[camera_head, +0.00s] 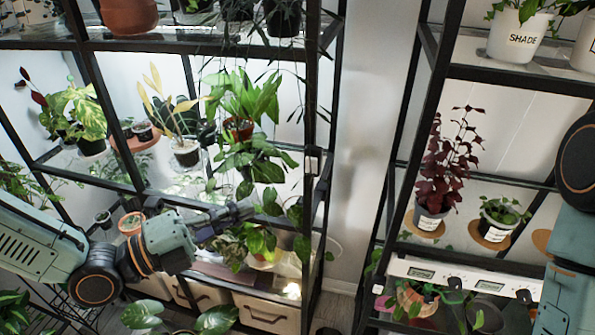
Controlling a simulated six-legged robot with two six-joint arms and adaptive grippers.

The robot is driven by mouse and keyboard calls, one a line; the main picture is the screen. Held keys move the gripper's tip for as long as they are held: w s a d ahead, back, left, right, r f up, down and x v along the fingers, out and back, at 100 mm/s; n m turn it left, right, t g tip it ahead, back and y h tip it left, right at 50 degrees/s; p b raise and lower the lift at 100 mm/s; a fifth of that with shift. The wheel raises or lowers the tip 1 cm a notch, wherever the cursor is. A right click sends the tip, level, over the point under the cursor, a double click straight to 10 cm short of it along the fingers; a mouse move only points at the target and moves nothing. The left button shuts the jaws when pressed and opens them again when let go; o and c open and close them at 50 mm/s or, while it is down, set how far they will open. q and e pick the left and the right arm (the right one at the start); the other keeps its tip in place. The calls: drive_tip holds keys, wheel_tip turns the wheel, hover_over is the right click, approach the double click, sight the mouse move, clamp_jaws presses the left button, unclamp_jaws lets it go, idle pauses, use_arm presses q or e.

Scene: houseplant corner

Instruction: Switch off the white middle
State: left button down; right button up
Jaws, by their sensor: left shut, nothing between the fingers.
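My left gripper (240,212) is shut and empty. It points right, in front of the left shelf's plants, with leaves close around its tips. A small pale box (313,160) with a dark frame sits on the left shelf's right post, up and to the right of the gripper and apart from it. A long white bar (462,279) with labels and small dark round parts lies along the right shelf's lower level. I cannot tell which part is the white middle switch, or its position. My right arm shows at the right edge; its gripper is out of view.
The black left shelf holds several potted plants, with wooden drawers (262,311) below. The right shelf holds a dark red plant (446,165), a small green plant (497,218) and a white SHADE pot (519,37). Bare wall shows between the shelves. Leaves hang around the left post.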

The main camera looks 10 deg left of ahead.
use_arm(q)
drive_tip(key=shift+d, duration=0.1)
drive_tip(key=b, duration=0.4)
approach(317, 164)
drive_tip(key=shift+s+d, duration=0.85)
drive_tip(key=shift+d, duration=0.5)
drive_tip(key=w, duration=0.1)
drive_tip(key=w+d, duration=0.1)
drive_tip(key=w, duration=0.3)
drive_tip(key=shift+w+d+r, duration=0.25)
drive_tip(key=shift+r, duration=0.05)
drive_tip(key=shift+s, duration=0.1)
